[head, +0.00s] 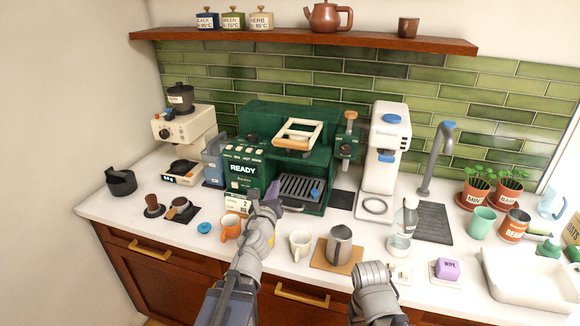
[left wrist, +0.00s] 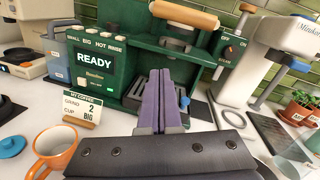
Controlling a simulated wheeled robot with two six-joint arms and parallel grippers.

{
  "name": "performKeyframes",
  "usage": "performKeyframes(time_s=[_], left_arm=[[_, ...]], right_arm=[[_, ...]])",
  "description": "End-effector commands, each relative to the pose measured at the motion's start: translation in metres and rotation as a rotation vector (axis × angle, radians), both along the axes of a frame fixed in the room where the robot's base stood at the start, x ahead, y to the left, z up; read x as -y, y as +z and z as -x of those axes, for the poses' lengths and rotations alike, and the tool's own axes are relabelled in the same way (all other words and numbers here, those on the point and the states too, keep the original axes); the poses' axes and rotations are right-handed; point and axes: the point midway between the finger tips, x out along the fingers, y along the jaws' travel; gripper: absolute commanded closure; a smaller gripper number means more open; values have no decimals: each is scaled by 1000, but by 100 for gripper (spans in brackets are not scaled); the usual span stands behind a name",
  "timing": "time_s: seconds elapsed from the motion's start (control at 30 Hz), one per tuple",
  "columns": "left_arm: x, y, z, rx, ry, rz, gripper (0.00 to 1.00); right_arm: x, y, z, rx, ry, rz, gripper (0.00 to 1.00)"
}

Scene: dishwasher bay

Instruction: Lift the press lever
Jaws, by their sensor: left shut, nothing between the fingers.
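The green coffee machine (head: 262,122) stands at the back of the counter, and its panel reads READY. The press lever (head: 298,134) sticks out from its upper front as a frame with a wooden bar. In the left wrist view the wooden bar (left wrist: 184,15) is near the top edge. My left gripper (head: 272,192) has purple fingers, which show together in the left wrist view (left wrist: 160,78). It is shut and empty, in front of the machine, below the lever and apart from it. My right arm shows at the lower right, but its fingers do not show.
A small order card (left wrist: 86,106) stands before the machine. A steam knob (head: 350,116) and a white machine (head: 385,150) are to the right.

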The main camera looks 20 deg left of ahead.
Motion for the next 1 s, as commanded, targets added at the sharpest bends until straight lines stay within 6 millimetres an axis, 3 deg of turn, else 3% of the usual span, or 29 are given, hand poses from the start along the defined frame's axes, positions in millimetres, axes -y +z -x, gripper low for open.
performKeyframes(time_s=[0.1,0.2,0.57,0.77,1.0], left_arm=[[4,-2,1,19,-79,-207,100],[7,-1,2,28,-116,-299,100],[10,0,-5,31,-130,-330,100],[10,1,-28,32,-130,-328,100],[12,4,-74,30,-129,-327,100]], right_arm=[[0,-9,0,0,0,0,36],[0,-10,0,0,0,0,36],[0,-9,0,0,0,0,36],[0,-8,0,0,0,0,36],[0,-6,0,0,0,0,36]])
